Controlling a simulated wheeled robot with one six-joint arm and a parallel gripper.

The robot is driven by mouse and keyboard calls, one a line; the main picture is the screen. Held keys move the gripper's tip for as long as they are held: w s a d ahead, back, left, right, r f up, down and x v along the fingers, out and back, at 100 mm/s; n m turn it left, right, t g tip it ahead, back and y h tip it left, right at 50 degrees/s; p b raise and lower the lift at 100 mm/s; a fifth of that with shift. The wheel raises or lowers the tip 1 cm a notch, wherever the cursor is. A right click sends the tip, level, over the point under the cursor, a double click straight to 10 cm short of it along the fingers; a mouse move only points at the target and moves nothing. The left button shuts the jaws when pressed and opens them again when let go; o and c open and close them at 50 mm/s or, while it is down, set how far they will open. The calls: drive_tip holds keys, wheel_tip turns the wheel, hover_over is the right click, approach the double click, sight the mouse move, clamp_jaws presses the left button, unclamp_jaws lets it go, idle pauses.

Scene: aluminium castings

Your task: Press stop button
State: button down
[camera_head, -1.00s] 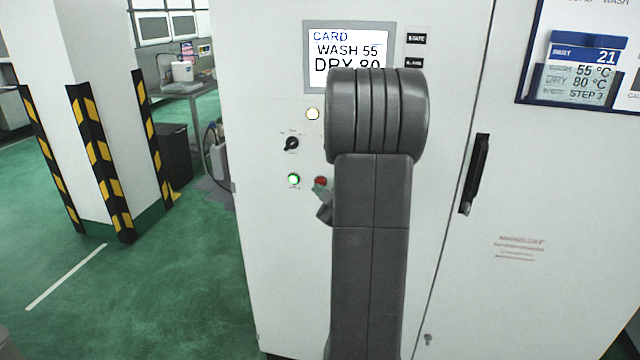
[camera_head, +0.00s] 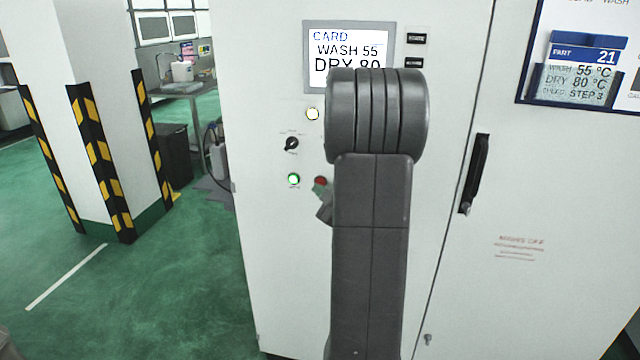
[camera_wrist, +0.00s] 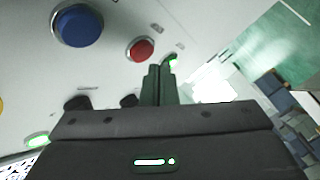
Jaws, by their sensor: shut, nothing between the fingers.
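The red button (camera_head: 320,182) sits on the white cabinet front, right of a lit green button (camera_head: 293,179). In the wrist view the red button (camera_wrist: 140,48) shows as a round red cap in a pale ring, just beyond and left of the fingertips. My gripper (camera_wrist: 160,70) is shut and empty, its fingers pointing at the panel. The lit green button (camera_wrist: 171,62) is partly hidden behind the fingertips. I cannot tell whether the fingertips touch the panel. In the head view my arm covers most of the gripper, with its tip close below the red button.
A large blue button (camera_wrist: 80,25) lies left of the red one in the wrist view. The cabinet (camera_head: 270,260) also carries a screen (camera_head: 346,45) reading WASH 55, DRY 80, a black selector knob (camera_head: 291,144), a pale lamp (camera_head: 312,114) and a black door handle (camera_head: 474,174).

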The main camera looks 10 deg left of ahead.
drive_tip(key=shift+w, duration=0.15)
drive_tip(key=shift+w+b, duration=0.3)
drive_tip(key=shift+b, duration=0.05)
drive_tip(key=shift+w, duration=0.4)
idle(0.8)
drive_tip(key=shift+s, duration=0.1)
drive_tip(key=shift+s+b, duration=0.7)
drive_tip(key=shift+s, duration=0.05)
drive_tip(key=s+b, duration=0.2)
drive_tip(key=s, duration=0.3)
idle(0.4)
